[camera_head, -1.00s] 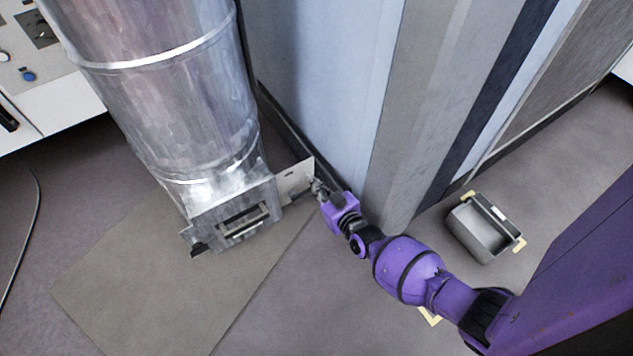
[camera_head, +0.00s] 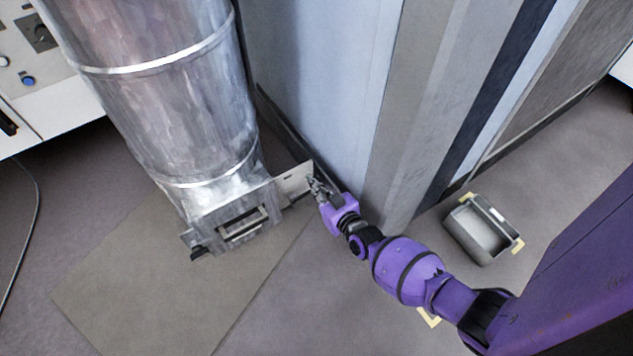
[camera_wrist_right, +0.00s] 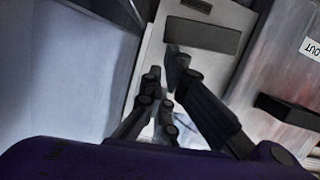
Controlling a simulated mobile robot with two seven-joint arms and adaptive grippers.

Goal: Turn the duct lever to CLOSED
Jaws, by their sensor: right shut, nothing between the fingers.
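The big metal duct (camera_head: 175,90) stands upright at the left, with a box-like fitting (camera_head: 225,215) low on it that has a framed slot. A light flat plate (camera_head: 295,182) sticks out from the fitting's right side; it also shows in the right wrist view (camera_wrist_right: 205,35), with a grey rectangle on it. I cannot tell for sure which part is the lever. My right gripper (camera_head: 313,183) is at the plate's outer end, shut with nothing in it; it also shows in the right wrist view (camera_wrist_right: 168,75), in front of the plate. Contact is unclear. My left gripper is not in view.
A tall pale blue and grey cabinet wall (camera_head: 320,80) stands close behind the plate. A grey bin (camera_head: 482,230) stands on the floor at the right. A tan mat (camera_head: 150,290) lies under the duct. A white console (camera_head: 45,85) is at the far left.

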